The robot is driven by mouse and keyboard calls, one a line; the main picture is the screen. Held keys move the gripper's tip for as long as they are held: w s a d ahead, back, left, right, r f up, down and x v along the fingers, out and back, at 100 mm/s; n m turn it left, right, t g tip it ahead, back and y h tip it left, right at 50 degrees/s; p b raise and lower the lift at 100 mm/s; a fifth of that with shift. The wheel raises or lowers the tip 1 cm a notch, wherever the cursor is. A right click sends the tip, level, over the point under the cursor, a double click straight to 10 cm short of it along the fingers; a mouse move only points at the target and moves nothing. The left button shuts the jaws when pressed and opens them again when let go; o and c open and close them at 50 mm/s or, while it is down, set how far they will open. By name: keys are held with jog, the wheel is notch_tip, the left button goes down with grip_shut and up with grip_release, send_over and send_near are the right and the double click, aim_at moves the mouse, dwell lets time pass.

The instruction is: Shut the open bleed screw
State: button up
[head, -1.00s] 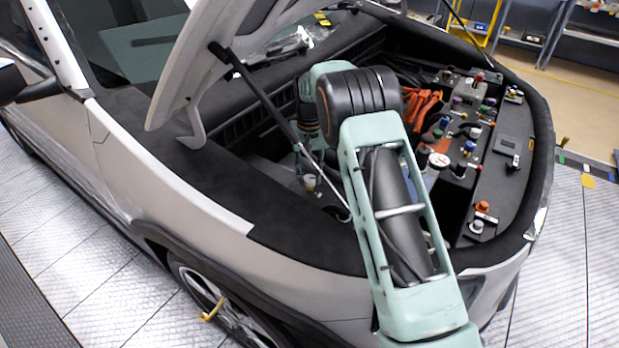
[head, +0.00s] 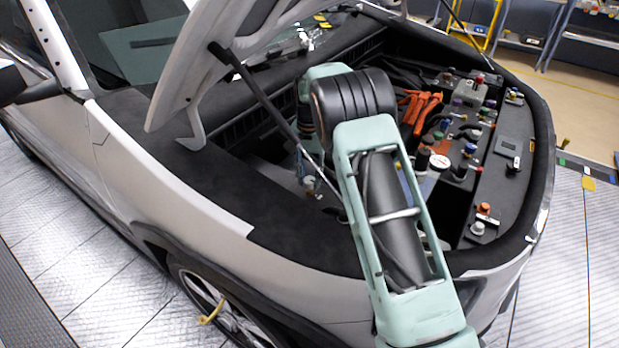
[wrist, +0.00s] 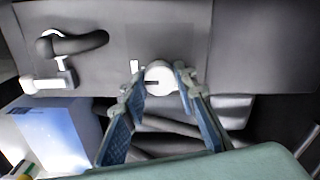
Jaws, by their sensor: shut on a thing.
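A small white mark or tab (wrist: 135,66) stands just left of the head. The body of the screw below the head is hidden. In the head view my arm reaches into the open engine bay, and the contact at the screw cannot be made out.
A black bent hose (wrist: 75,43) with white fittings lies left of the screw in the wrist view. A pale blue box (wrist: 60,130) is at lower left. In the head view, the raised hood (head: 215,60), its strut (head: 265,95) and orange cables (head: 420,107) surround my arm.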

aim_at(310, 180)
jog(key=o, duration=1.2)
jog(key=shift+c, duration=0.2)
notch_tip(310, 180, up, 12)
jog(key=shift+d, duration=0.1)
